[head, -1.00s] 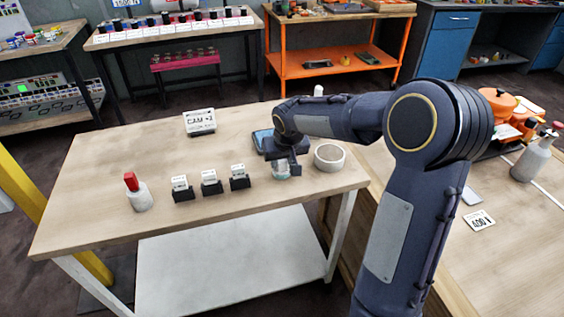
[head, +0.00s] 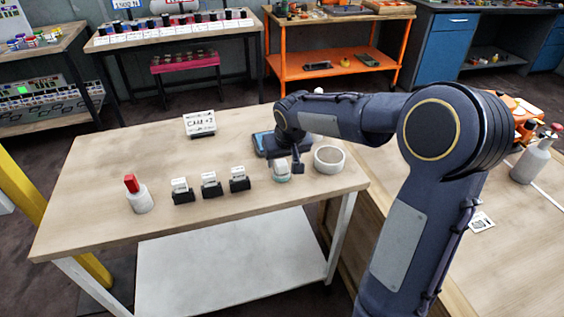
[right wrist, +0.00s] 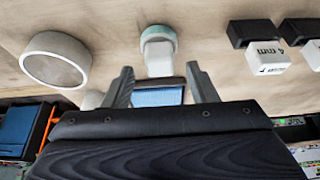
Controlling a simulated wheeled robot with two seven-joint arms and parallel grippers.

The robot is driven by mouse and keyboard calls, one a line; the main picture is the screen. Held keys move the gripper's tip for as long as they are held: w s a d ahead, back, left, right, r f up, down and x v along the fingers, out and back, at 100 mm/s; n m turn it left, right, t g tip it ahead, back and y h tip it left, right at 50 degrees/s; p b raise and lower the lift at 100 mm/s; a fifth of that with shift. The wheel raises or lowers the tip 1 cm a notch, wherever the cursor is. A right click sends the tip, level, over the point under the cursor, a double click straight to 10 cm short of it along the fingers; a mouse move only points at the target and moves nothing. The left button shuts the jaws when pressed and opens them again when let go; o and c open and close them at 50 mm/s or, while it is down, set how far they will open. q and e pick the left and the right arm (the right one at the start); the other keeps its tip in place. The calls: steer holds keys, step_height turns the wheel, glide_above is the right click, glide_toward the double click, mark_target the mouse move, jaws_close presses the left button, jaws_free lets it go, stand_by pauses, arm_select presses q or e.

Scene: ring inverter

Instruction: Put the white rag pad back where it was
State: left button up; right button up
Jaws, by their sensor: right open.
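The white rag pad (head: 282,174) appears to be the small white piece with a pale teal rim that stands on the wooden table, between the labelled blocks and the grey ring. It also shows in the right wrist view (right wrist: 158,46), just beyond the fingertips. My right gripper (head: 290,163) is beside and behind the pad in the head view. In the wrist view its two fingers (right wrist: 158,76) are spread, with nothing held between them, and the pad looks apart from them. My left gripper is not in view.
The grey ring (head: 329,159) stands close to the right of the pad. Several black blocks with white labels (head: 210,185) stand to the left, and a red-capped bottle (head: 138,194) beyond them. A blue-topped tray (head: 263,144) lies behind.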

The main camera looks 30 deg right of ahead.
steer(key=d+v, duration=0.1)
steer(key=v, duration=0.7)
steer(key=s+a+f+y, duration=0.1)
steer(key=s+a, duration=0.2)
steer(key=s, duration=0.5)
steer(key=s+a+f+y, duration=0.2)
steer(key=s+a, duration=0.2)
steer(key=s, duration=0.4)
steer(key=s+a+f+n+t+y, duration=0.1)
steer(key=s+a, duration=0.3)
steer(key=s, duration=0.4)
steer(key=shift+s+a+f+y+p, duration=0.2)
steer(key=shift+s+f+y+p, duration=0.1)
steer(key=shift+y+p, duration=0.15)
